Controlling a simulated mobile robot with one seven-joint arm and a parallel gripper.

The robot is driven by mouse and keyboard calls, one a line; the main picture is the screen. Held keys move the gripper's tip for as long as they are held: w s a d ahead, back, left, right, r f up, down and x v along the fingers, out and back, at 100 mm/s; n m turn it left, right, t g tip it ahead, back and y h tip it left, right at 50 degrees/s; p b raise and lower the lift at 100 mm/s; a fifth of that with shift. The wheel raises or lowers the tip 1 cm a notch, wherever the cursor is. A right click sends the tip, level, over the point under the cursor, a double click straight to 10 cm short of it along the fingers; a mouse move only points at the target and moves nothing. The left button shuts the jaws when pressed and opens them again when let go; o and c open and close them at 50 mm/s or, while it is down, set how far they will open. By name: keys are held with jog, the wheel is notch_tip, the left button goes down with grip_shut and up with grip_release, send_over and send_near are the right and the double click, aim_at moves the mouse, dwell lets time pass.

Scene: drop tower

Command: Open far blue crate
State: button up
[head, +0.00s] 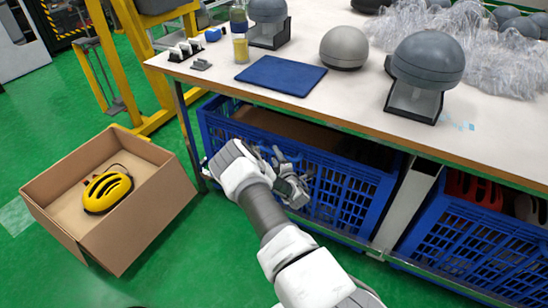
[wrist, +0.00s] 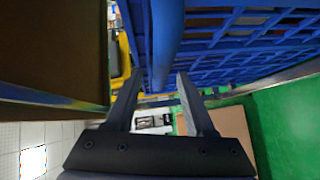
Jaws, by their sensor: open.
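The far blue crate (head: 335,190) stands under the table, a lattice-walled plastic bin with its front wall facing me. My gripper (head: 292,180) is at the upper part of that front wall, near its left half. In the wrist view my gripper (wrist: 158,92) is open, with its two dark fingers apart. My wrist hides part of the crate's left front in the head view.
A second blue crate (head: 470,240) stands to the right, past a table leg. The table top (head: 350,95) lies close above the crates. An open cardboard box (head: 125,230) with a yellow helmet (head: 107,192) sits on the green floor at left. Clear floor lies in front.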

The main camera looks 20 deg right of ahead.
jog(key=shift+w+d+f, duration=0.1)
jog(key=shift+w, duration=0.5)
jog(key=shift+w+d+f, duration=0.1)
jog(key=shift+w, duration=0.5)
jog(key=shift+c, duration=0.3)
grip_shut()
jog(key=shift+a, duration=0.1)
